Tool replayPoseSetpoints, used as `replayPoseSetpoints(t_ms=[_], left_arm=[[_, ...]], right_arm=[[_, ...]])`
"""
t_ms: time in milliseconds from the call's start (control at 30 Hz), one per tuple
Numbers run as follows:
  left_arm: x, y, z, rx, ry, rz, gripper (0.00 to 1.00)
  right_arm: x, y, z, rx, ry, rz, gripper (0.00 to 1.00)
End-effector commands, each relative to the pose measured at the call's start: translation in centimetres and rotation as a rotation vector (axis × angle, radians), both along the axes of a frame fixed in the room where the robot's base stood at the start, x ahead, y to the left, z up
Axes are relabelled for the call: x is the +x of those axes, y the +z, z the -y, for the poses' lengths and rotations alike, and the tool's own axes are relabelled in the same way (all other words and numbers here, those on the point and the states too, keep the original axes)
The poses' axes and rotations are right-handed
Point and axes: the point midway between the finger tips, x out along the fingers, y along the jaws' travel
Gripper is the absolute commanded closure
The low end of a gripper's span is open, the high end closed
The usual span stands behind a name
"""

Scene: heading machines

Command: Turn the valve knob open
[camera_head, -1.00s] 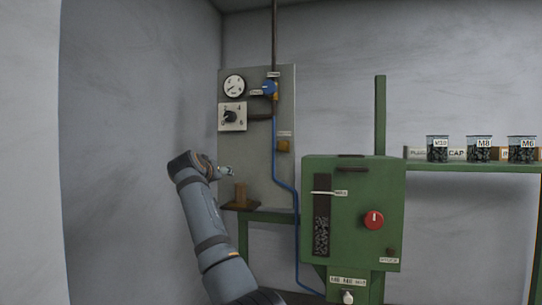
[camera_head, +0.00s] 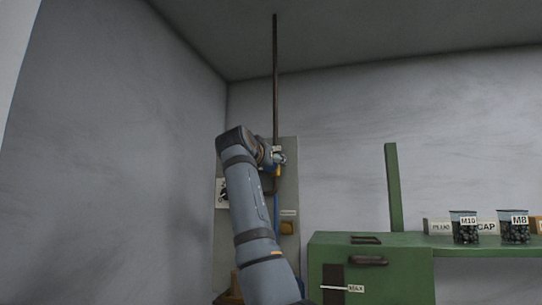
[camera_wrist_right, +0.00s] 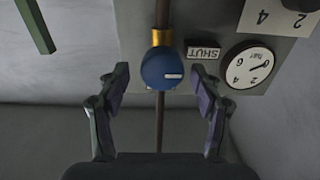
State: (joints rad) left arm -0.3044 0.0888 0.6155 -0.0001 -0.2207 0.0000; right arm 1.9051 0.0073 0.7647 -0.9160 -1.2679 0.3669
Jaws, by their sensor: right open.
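The blue round valve knob (camera_wrist_right: 163,69) with a white mark sits on a brass fitting (camera_wrist_right: 162,37) on a dark vertical pipe. The wrist view is upside down. The white mark lies across the pipe, pointing right in that view, towards the side with the "SHUT" plate (camera_wrist_right: 203,52). My right gripper (camera_wrist_right: 163,76) is open, its fingers on either side of the knob in the picture; I see no contact. In the head view my right gripper (camera_head: 277,158) is in front of the panel (camera_head: 289,200) and hides the knob. My left gripper is not in view.
A round gauge (camera_wrist_right: 249,65) and a numbered dial plate (camera_wrist_right: 275,15) sit beside the knob. The green machine (camera_head: 370,272) stands right of the panel, with a green post (camera_head: 393,188) and a shelf of labelled jars (camera_head: 465,228). Wall space left of the arm is clear.

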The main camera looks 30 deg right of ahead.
Motion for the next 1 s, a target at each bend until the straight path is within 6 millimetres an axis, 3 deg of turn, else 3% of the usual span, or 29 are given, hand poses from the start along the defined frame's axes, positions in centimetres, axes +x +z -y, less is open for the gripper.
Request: replayPoseSetpoints(t_ms=[33, 133, 500, 867, 1000], left_arm=[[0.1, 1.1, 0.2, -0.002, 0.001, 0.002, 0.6], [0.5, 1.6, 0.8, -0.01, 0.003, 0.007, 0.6], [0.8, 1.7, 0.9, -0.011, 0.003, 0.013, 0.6], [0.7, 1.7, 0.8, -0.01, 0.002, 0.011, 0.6], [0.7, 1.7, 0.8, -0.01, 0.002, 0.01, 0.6]], right_arm=[[0.6, 0.4, 0.6, 0.001, -0.001, -0.003, 0.34], [1.3, 0.3, 1.5, 0.001, 0.0, -0.001, 0.34], [1.8, -0.1, 2.0, 0.0, 0.002, 0.0, 0.36], [1.8, 0.0, 2.0, 0.0, 0.002, 0.0, 0.85], [1.8, 0.0, 2.0, 0.001, 0.001, 0.003, 0.88]])
